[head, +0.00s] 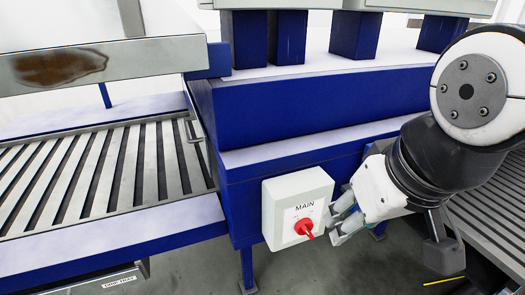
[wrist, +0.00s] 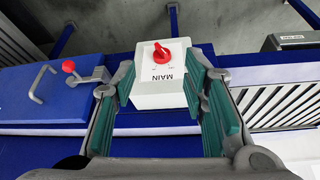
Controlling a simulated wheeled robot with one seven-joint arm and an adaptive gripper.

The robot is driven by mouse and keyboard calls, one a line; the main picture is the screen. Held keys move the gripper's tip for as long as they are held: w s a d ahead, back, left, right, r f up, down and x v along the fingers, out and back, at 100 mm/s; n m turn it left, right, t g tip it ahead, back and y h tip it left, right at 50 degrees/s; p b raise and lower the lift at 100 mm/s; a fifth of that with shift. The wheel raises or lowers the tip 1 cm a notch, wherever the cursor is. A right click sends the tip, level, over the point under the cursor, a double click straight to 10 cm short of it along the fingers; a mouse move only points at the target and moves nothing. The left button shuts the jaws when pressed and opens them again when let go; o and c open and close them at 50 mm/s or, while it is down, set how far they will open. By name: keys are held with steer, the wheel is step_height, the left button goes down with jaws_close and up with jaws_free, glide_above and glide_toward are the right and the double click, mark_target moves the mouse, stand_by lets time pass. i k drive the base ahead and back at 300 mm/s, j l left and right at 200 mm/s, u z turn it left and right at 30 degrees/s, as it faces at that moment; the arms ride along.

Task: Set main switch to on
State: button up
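The main switch is a red rotary knob (head: 304,228) on a light grey box (head: 282,208) labelled MAIN, fixed to the blue frame. The knob also shows in the wrist view (wrist: 161,54), on the box (wrist: 160,92), which appears upside down there. The small position marks beside the knob are too small to read. My gripper (head: 342,217) is just right of the box in the head view. In the wrist view its green-padded fingers (wrist: 168,88) are spread apart, with the box showing between them. The gripper is empty, and I see no contact with the knob.
A slatted table (head: 100,175) lies left of the box, with a drip tray label (head: 119,281) below. Another slatted surface (head: 490,215) lies right. A red-knobbed lever (wrist: 70,67) and a grey handle (wrist: 42,84) sit on a blue panel in the wrist view.

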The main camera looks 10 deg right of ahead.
mark_target(303, 228)
steer(key=j+u, duration=0.1)
steer(key=j, duration=0.65)
steer(key=i+j, duration=0.1)
steer(key=j, duration=0.6)
steer(key=k+u, duration=0.05)
